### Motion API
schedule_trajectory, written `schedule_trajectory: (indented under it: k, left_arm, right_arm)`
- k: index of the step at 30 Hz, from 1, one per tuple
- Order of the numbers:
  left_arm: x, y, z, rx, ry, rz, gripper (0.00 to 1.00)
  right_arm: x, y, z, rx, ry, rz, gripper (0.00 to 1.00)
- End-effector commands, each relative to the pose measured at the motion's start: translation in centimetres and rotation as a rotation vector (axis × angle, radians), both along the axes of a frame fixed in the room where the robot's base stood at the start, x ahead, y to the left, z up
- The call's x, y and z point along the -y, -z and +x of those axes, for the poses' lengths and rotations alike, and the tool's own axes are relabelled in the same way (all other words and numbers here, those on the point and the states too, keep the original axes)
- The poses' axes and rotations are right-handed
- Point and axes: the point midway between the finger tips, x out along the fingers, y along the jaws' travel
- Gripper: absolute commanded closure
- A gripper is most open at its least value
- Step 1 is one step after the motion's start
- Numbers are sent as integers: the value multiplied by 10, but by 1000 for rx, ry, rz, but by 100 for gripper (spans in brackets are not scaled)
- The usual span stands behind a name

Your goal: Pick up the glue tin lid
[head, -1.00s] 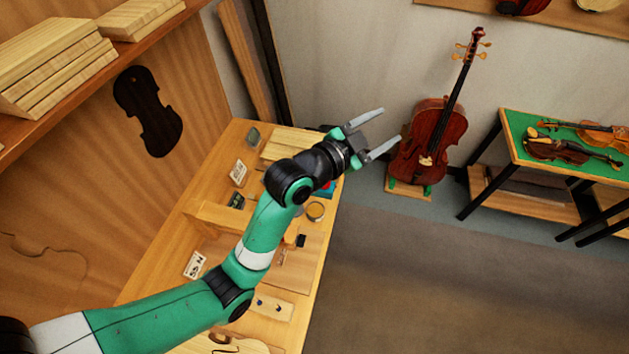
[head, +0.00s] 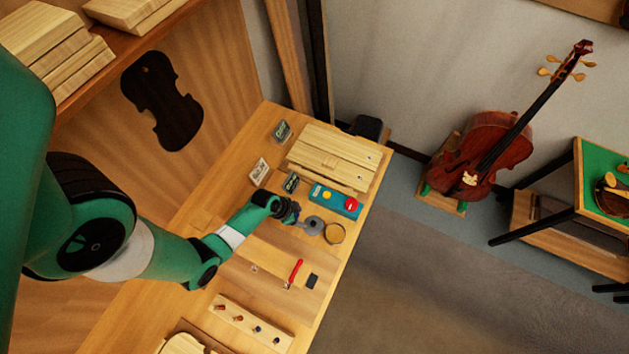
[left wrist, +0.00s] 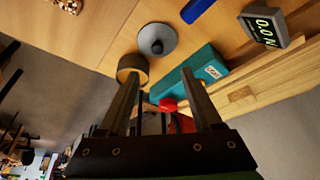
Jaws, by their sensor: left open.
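The glue tin lid (head: 313,225) is a grey disc with a dark knob. In the left wrist view the lid (left wrist: 157,38) is beyond the fingertips, with the tin (left wrist: 132,66) nearer the left finger. My left gripper (head: 291,211) is low near the lid, on its left side in the head view. In the left wrist view its two fingers (left wrist: 159,75) are apart with nothing held between them. My right gripper is not in view.
A teal box with a red button (head: 336,200) lies close behind the lid. A small display (head: 291,182) and wooden boards (head: 333,158) lie further back. A red tool (head: 295,271) and dark block (head: 312,281) lie in front. The bench's right edge is near the tin.

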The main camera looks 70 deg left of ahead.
Motion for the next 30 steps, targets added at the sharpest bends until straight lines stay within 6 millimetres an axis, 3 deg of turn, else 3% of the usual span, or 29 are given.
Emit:
schedule_trajectory:
  k: [10, 17, 22, 30]
  left_arm:
    - [0, 56, 20, 1, 4, 1, 34]
    - [0, 59, 25, 1, 2, 1, 34]
    - [2, 83, 30, 1, 5, 2, 34]
    - [4, 108, 42, 1, 2, 1, 34]
  right_arm:
    - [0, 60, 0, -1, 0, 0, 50]
    - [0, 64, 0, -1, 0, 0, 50]
    - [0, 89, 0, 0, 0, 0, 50]
    - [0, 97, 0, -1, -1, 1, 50]
